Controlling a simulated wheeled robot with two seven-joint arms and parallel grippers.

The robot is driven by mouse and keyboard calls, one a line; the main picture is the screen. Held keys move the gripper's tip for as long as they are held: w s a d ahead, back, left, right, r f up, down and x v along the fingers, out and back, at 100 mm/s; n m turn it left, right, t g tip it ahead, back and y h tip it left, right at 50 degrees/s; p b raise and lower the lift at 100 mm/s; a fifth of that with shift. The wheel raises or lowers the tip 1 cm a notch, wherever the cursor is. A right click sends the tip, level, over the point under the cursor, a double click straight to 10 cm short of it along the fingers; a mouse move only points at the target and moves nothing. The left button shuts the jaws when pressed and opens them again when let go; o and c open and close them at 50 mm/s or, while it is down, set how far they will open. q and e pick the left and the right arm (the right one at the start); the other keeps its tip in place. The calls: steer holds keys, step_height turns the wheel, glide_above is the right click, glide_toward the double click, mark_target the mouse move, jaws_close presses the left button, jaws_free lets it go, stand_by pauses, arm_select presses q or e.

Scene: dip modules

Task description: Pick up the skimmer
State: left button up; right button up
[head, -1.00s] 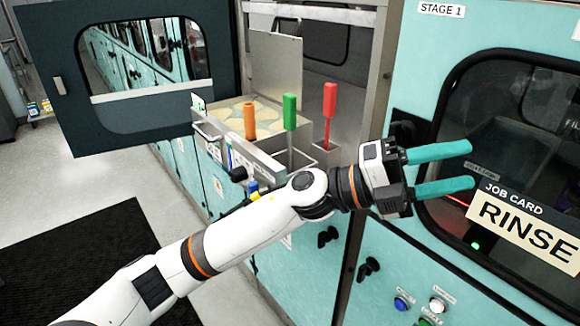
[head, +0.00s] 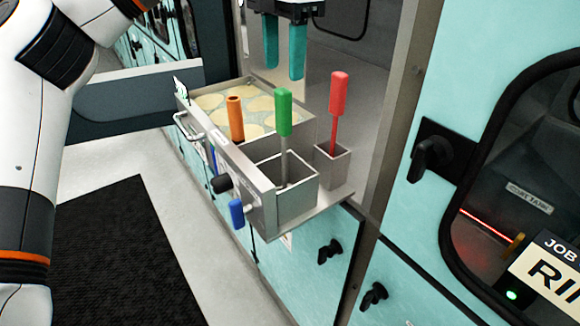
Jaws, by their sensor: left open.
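Three upright tool handles stand in the pulled-out metal drawer: an orange one (head: 236,119), a green one (head: 284,112) and a red one (head: 338,95). The green one's shaft goes into a square metal bin, the red one's into a narrower bin. Their lower ends are hidden, so I cannot tell which is the skimmer. My left gripper (head: 284,72) hangs at the top, its two teal fingers pointing down, apart and empty. In the picture it is above the green handle and seems to be behind it. My right gripper is not in view.
A tray of pale round discs (head: 222,103) lies at the drawer's left. The square bin (head: 292,202) and narrow bin (head: 332,168) have open tops. The cabinet post (head: 400,130) stands close on the right.

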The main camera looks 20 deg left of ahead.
arm_select(q)
glide_above(284, 117)
steer(key=f, duration=0.4)
steer(key=shift+w+a, duration=0.25)
steer(key=shift+a, duration=0.1)
steer(key=f, duration=0.1)
steer(key=w+f+p, duration=0.1)
steer(key=f, duration=0.1)
steer(key=shift+d+f, duration=0.1)
steer(key=shift+f, duration=0.1)
step_height(284, 117, down, 2)
steer(key=shift+s+f, duration=0.1)
steer(key=shift+f, duration=0.25)
steer(key=c, duration=0.8)
steer(key=shift+c, duration=0.8)
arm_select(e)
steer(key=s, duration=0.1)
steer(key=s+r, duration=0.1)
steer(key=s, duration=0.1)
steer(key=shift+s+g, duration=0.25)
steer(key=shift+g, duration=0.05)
